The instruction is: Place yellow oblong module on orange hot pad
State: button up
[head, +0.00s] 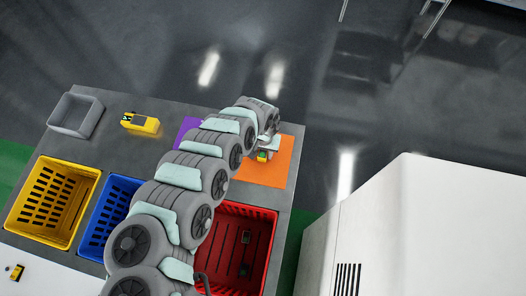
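A small yellow module (262,157) with green and red showing on it is at the tip of my gripper (265,151), over the orange hot pad (268,177). Its full shape is too small to make out. The pad lies at the right end of the grey table, partly hidden by my arm. My gripper is low over the pad's upper part. I cannot tell whether its fingers are closed on the module, or whether the module touches the pad.
A purple pad (187,126) lies left of my arm. A yellow block with black parts (143,124) and a grey bin (97,112) stand further left. Yellow (90,178), blue (93,243) and red (270,218) crates line the front. A white cabinet (430,210) stands right.

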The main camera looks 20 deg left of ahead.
jog(key=shift+o, duration=1.1)
jog(key=shift+r, duration=0.1)
